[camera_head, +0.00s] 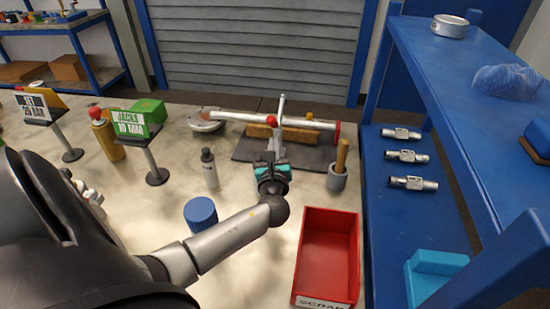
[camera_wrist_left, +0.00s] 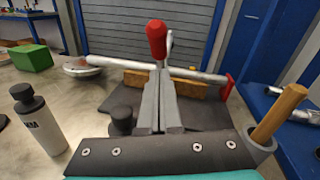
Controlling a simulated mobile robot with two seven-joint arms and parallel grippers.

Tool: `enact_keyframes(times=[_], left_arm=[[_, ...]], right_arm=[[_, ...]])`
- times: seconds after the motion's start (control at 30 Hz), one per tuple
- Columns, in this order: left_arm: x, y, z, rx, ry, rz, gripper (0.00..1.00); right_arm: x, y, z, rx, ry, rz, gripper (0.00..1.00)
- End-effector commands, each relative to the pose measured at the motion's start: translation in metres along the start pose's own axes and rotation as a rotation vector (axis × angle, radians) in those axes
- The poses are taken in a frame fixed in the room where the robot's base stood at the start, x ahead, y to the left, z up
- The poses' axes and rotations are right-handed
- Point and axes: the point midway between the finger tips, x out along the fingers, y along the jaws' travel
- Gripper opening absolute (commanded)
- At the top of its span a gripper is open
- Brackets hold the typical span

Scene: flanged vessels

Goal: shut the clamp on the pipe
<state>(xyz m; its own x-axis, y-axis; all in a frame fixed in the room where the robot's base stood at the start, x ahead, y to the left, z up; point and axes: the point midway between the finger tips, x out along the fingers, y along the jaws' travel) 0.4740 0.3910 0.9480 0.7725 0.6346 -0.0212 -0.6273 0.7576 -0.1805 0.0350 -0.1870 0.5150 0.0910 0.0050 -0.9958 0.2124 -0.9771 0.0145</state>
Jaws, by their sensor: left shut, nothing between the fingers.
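The grey pipe (camera_head: 310,123) lies across a wooden block (camera_head: 292,136) on a dark plate (camera_head: 247,148), with a red right end (camera_head: 337,131). It also shows in the wrist view (camera_wrist_left: 113,63). A pale upright lever (camera_head: 281,108) stands at the pipe's middle; a red knob (camera_wrist_left: 157,40) rises there in the wrist view. The clamp's jaw is mostly hidden behind my fingers, so I cannot tell how it sits. My left gripper (camera_head: 272,156) is shut and empty, just in front of the pipe; its fingertips (camera_wrist_left: 162,78) are below the red knob. I cannot tell whether they touch. My right gripper is not in view.
A white bottle (camera_head: 209,168) and blue cylinder (camera_head: 201,214) stand left of my forearm. A grey cup with a wooden handle (camera_head: 341,158) stands right of the plate. A red scrap bin (camera_head: 327,258) is nearer. A blue shelf (camera_head: 400,215) with metal fittings borders the right.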

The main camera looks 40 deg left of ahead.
Motion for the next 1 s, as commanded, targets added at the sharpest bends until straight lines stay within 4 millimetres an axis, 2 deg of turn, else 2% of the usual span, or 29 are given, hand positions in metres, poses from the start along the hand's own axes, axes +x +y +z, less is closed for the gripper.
enact_keyframes(times=[0.03, 0.2, 0.67, 1.0], left_arm=[[0.005, -0.001, 0.008, -0.002, -0.002, -0.001, 0.0], [0.014, 0.0, 0.016, -0.001, -0.001, 0.001, 0.0], [0.016, 0.0, 0.018, 0.0, 0.001, 0.001, 0.0], [0.018, -0.002, 0.024, 0.006, 0.039, 0.007, 0.0]], right_arm=[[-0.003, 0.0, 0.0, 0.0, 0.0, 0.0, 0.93], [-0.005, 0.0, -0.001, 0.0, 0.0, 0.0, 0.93], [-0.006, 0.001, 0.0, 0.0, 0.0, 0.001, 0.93], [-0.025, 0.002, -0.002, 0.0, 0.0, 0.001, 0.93]])
